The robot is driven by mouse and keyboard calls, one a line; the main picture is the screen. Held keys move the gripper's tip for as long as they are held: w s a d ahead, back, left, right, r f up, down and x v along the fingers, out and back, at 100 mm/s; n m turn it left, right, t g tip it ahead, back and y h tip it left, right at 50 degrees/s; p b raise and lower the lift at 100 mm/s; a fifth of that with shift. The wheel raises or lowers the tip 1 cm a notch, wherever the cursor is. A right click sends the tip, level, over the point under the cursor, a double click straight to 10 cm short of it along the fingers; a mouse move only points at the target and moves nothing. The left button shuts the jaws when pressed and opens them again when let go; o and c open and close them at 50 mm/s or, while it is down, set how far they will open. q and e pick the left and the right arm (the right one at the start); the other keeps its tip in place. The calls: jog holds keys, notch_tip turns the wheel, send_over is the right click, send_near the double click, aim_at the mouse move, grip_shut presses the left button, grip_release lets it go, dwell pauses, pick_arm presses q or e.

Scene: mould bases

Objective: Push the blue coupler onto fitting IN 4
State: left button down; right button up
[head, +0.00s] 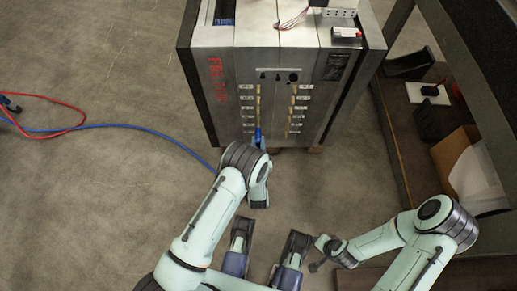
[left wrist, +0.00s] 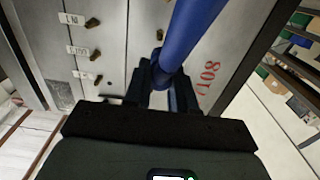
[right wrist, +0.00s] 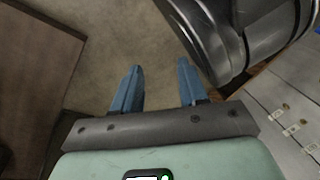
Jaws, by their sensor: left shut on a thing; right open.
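The blue coupler (head: 258,134) is at the lower end of the left column of fittings on the grey mould base (head: 236,62). My left gripper (left wrist: 162,82) is shut on the coupler, whose blue body (left wrist: 186,38) fills the upper middle of the left wrist view. One brass fitting (left wrist: 160,34) shows beside the coupler. The coupler's front end is hidden, so I cannot tell whether it is seated. The labels are too small to tell which fitting is IN 4. My right gripper (right wrist: 160,66) is open and empty, away from the mould base.
A blue hose (head: 132,126) and a red hose (head: 62,103) lie on the floor at left. Brass fittings (head: 293,100) form another column on the mould base. A dark shelf (head: 462,70) with a cardboard box (head: 455,150) stands at right. Floor left of the base is mostly clear.

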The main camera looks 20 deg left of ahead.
aim_at(258, 134)
pick_arm(q)
jog(key=b+x, duration=0.1)
jog(key=x, duration=0.2)
jog(key=shift+w+a+b, duration=0.15)
jog(key=shift+w+b, duration=0.2)
jog(key=shift+b+x, duration=0.4)
jog(key=shift+x, duration=0.55)
pick_arm(e)
jog(key=s+f+g, duration=0.2)
jog(key=s+f, duration=0.1)
jog(key=s, duration=0.2)
jog(key=shift+s+d+f, duration=0.15)
jog(key=shift+d+f, duration=0.2)
jog(key=shift+f, duration=0.05)
pick_arm(q)
jog(key=shift+w+a, duration=0.1)
jog(key=shift+w, duration=0.3)
pick_arm(e)
jog(key=shift+f, duration=0.15)
pick_arm(q)
jog(key=shift+w+a+b, duration=0.1)
jog(key=shift+w+b, duration=0.3)
pick_arm(e)
jog(key=shift+f, duration=0.2)
pick_arm(q)
jog(key=shift+b+x, duration=0.5)
jog(key=shift+x, duration=0.5)
pick_arm(e)
jog(key=shift+f, duration=0.3)
